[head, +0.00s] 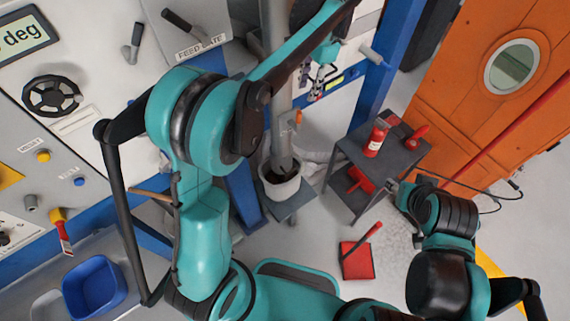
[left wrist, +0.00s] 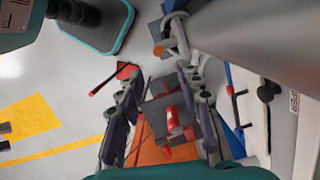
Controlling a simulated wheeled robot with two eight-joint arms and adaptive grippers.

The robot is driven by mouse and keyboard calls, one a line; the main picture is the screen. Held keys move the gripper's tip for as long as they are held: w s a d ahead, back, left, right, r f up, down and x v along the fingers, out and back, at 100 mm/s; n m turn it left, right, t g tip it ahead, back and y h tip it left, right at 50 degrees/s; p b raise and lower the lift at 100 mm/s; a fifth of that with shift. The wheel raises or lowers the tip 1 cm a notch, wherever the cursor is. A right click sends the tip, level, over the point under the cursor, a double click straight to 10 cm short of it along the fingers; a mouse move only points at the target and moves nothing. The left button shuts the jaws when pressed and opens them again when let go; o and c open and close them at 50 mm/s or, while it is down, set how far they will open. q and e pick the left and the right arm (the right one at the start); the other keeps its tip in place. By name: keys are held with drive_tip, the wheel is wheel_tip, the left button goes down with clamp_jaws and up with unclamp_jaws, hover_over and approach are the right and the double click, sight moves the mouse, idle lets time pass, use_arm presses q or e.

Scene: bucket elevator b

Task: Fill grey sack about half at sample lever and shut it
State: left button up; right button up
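A sample pipe (head: 277,110) runs down to a pale grey, open-topped container (head: 281,188), which looks like the sack and has a dark inside. It sits under the spout on a small grey stand (head: 298,201). An orange-tipped lever (head: 297,116) sticks out from the pipe; its orange end also shows in the left wrist view (left wrist: 157,50). My left gripper (head: 319,82) is beside the pipe, above and right of the lever. Its fingers are apart with nothing between them in the left wrist view (left wrist: 158,125). My right gripper (head: 413,215) is low at right, its fingers unclear.
A dark side table (head: 350,150) with a red canister (head: 376,138) and other red items stands right of the pipe. A red dustpan-like item (head: 357,260) lies on the floor. A blue post (head: 385,65) and an orange door (head: 480,85) stand behind. A control panel fills the left.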

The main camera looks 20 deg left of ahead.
sight(298, 114)
use_arm(q)
drive_tip(key=s+f+n+t, duration=0.1)
drive_tip(key=n, duration=0.1)
drive_tip(key=s+a+f+n+t+h+b, duration=0.1)
drive_tip(key=s+f+n+t, duration=0.1)
drive_tip(key=n, duration=0.1)
drive_tip(key=s+a+f+n+t, duration=0.1)
drive_tip(key=n+t, duration=0.1)
drive_tip(key=shift+s+f+n+h+b, duration=0.15)
drive_tip(key=shift+s+n+h+b, duration=0.15)
drive_tip(key=shift+n+h, duration=0.1)
drive_tip(key=shift+n+t, duration=0.4)
drive_tip(key=b+x, duration=0.1)
drive_tip(key=x, duration=0.7)
drive_tip(key=shift+s+b, duration=0.1)
drive_tip(key=shift+b, duration=0.3)
clamp_jaws()
